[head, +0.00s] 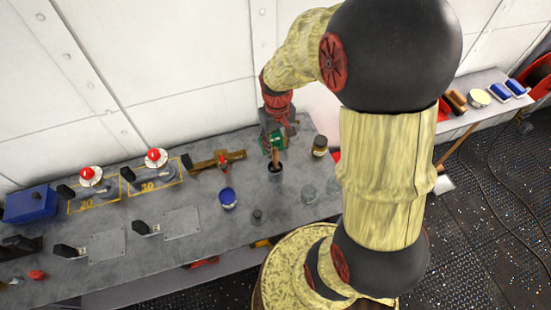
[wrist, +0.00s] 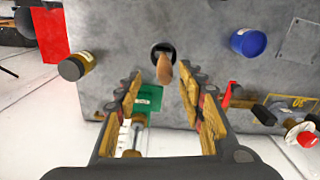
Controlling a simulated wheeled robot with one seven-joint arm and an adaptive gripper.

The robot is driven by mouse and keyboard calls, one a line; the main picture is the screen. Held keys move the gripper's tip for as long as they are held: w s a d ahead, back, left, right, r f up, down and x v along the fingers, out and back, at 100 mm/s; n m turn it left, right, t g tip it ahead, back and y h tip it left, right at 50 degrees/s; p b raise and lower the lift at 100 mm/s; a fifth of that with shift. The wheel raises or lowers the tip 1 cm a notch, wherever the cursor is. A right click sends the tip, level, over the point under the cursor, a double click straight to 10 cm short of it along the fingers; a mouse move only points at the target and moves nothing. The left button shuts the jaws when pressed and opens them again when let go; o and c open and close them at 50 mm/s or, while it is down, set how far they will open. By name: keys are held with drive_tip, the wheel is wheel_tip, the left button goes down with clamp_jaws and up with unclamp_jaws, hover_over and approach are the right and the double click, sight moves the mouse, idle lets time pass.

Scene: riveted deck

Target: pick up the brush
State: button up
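A wooden handle, which looks like the brush (head: 275,157), stands up out of a dark cup (head: 275,173) on the grey bench. In the wrist view the brush (wrist: 165,70) points toward the camera from the round mouth of the cup (wrist: 163,48); its lower end is hidden inside.
A green item (wrist: 150,97) lies close by, partly behind a finger. A dark jar (head: 320,146) stands right of the cup and a blue tin (head: 228,198) left of it. A brass valve (head: 218,161) with a red part lies to the left. The white wall is close behind.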

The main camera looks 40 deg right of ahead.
sight(275, 158)
drive_tip(key=f, duration=0.5)
drive_tip(key=f+b, duration=0.1)
drive_tip(key=f, duration=0.1)
drive_tip(key=shift+a+f, duration=0.25)
drive_tip(key=shift+a, duration=0.1)
clamp_jaws()
